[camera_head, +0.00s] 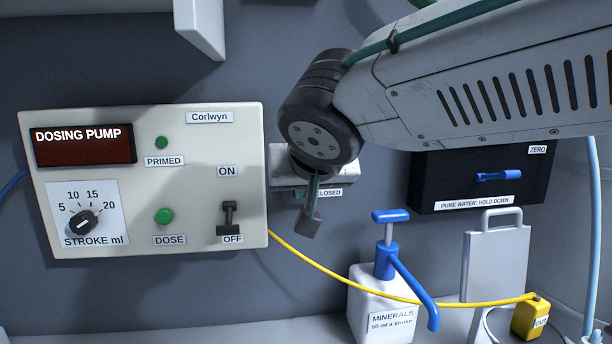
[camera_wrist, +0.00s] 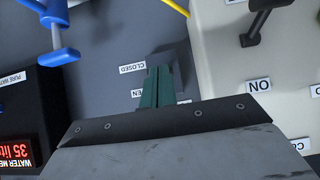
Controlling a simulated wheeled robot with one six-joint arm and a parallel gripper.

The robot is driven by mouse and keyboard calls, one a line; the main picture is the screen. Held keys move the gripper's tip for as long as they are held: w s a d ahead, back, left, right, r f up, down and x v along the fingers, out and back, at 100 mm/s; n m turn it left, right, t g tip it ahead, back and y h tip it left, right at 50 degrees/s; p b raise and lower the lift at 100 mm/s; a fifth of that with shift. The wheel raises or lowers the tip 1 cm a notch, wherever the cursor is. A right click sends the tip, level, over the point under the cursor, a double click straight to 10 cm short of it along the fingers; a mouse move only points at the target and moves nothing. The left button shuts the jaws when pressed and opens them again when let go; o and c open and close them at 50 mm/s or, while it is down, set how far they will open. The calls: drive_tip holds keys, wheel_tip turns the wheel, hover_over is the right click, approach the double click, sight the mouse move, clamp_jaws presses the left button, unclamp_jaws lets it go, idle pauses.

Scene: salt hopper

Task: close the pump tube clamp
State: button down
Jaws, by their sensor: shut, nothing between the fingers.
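The pump tube clamp (camera_head: 282,153) is a pale grey block on the wall, right of the dosing pump box, mostly hidden behind my wrist. A dark grey lever-like piece (camera_head: 308,223) hangs below it; it also shows in the wrist view (camera_wrist: 178,56), dark and shadowed. A CLOSED label (camera_head: 328,192) sits to its right. In the wrist view, the CLOSED label (camera_wrist: 132,68) and a partly hidden label ending in "EN" (camera_wrist: 136,93) are beside the fingers. My gripper (camera_head: 312,200) has its green fingers (camera_wrist: 158,75) shut and empty, close to the grey piece. Whether they touch is unclear.
The dosing pump panel (camera_head: 195,135) stands left, with its ON/OFF switch (camera_head: 230,218) near the gripper. A minerals bottle (camera_head: 382,300) with blue pump is below right. A yellow tube (camera_head: 340,280) crosses below. The pure water panel (camera_head: 430,180) is right.

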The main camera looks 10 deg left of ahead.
wheel_tip(320, 180, down, 2)
drive_tip(key=shift+s+d+f, duration=0.1)
drive_tip(key=shift+f, duration=0.05)
idle(0.4)
drive_tip(key=shift+r, duration=0.8)
drive_tip(key=shift+s, duration=0.1)
drive_tip(key=s+d+r, duration=0.2)
drive_tip(key=s, duration=0.4)
drive_tip(key=s+d+r, duration=0.2)
drive_tip(key=s, duration=0.4)
drive_tip(key=shift+s+d+r, duration=0.15)
drive_tip(key=shift+r, duration=0.2)
